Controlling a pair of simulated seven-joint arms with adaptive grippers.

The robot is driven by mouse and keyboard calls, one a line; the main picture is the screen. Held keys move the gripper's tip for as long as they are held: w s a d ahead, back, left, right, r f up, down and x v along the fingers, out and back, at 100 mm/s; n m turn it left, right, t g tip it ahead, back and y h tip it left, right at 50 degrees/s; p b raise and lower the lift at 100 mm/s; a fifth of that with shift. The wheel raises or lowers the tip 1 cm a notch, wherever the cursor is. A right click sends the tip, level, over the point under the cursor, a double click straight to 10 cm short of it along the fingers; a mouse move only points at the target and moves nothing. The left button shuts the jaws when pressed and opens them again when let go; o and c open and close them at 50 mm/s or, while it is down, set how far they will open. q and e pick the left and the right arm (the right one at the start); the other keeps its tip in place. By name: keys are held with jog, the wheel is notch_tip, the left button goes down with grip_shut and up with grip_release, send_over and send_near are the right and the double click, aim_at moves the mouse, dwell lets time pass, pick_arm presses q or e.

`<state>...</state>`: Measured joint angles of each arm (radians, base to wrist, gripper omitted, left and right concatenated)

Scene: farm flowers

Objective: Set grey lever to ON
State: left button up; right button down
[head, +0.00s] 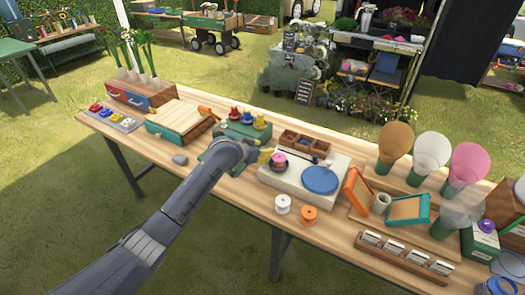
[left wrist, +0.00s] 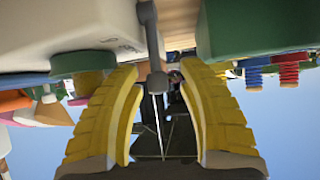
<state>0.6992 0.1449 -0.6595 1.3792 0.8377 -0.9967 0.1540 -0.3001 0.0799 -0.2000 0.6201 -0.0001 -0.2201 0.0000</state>
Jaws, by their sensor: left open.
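The grey lever (left wrist: 153,38) shows in the left wrist view as a thin rod with a rounded end, beside the white box (left wrist: 60,25). Faint marks are on the box face near it, too small to read. My left gripper (left wrist: 160,74) is open, its yellow fingers apart on either side of the lever's rounded end. I cannot tell whether they touch it. In the head view my left gripper (head: 266,156) is at the left end of the white box (head: 290,183), and the lever is hidden there. My right gripper is not in view.
A blue disc (head: 320,180) and a pink spool (head: 278,162) are on the white box. A green box (head: 240,131) with several coloured pegs stands close to the gripper. White (head: 283,204) and orange (head: 309,215) spools stand in front. A grey stone-like object (head: 180,159) lies left of my arm.

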pick_arm(q)
jog(key=shift+s+d+f, duration=0.15)
jog(key=shift+s+f, duration=0.05)
jog(key=shift+s+a+r, duration=0.1)
jog(key=shift+s+a, duration=0.05)
jog(key=shift+a, duration=0.05)
jog(key=v, duration=0.7)
jog(key=shift+a+r, duration=0.15)
jog(key=shift+r, duration=0.2)
